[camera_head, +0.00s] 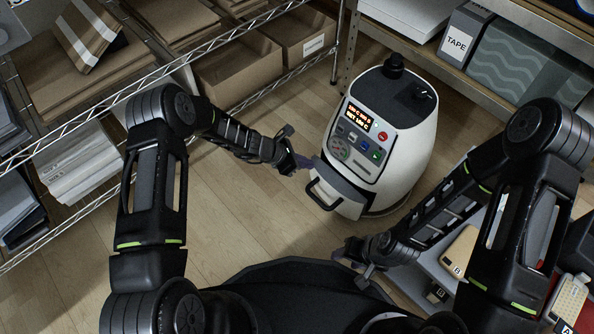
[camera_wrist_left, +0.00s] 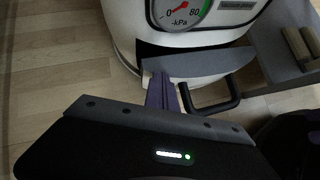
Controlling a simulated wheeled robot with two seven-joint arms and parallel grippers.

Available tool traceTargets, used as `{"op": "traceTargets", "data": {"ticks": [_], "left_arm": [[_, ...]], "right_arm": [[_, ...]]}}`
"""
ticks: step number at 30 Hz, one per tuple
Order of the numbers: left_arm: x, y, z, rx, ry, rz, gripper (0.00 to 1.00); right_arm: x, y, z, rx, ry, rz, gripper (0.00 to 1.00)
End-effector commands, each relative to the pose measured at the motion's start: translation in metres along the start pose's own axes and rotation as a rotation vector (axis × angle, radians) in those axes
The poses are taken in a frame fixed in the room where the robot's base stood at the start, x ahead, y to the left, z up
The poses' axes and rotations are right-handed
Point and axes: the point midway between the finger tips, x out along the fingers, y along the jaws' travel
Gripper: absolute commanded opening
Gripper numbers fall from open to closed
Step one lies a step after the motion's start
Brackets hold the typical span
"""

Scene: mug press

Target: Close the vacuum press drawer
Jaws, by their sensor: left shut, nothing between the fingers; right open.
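The white, rounded vacuum press (camera_head: 405,150) stands on the floor with a lit display and buttons on its front. Its drawer (camera_head: 345,184) sticks out low at the front, with a grey top and a black loop handle (camera_head: 322,198). In the left wrist view the drawer (camera_wrist_left: 205,63) and handle (camera_wrist_left: 222,102) lie just beyond my fingers. My left gripper (camera_head: 304,163) is shut and empty at the drawer's left front, beside the handle; its purple fingers (camera_wrist_left: 164,92) overlap the drawer front, and I cannot tell whether they touch. My right gripper (camera_head: 345,252) is open, below the drawer.
Wire shelving (camera_head: 240,108) with cardboard boxes stands at left and back. A shelf with a TAPE box (camera_head: 462,40) stands behind the press. A grey surface with a tan item (camera_head: 460,250) lies at right. Wooden floor (camera_head: 250,215) is clear at left.

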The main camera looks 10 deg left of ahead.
Motion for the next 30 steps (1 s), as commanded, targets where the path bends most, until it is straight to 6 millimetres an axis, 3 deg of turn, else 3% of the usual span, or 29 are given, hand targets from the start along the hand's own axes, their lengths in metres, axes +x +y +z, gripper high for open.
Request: {"op": "traceTargets", "data": {"ticks": [20,27,30], "left_arm": [[0.0,0.003,0.0,0.0,0.002,-0.001,0.0],[-0.018,0.008,-0.015,0.003,0.001,-0.004,0.0],[-0.044,0.009,-0.011,0.004,0.0,-0.003,0.0]], "right_arm": [[0.0,0.0,0.0,0.0,0.0,0.0,0.47],[-0.004,-0.001,0.0,0.0,-0.002,0.0,0.47],[-0.018,-0.006,0.001,-0.001,-0.007,0.0,0.47]]}}
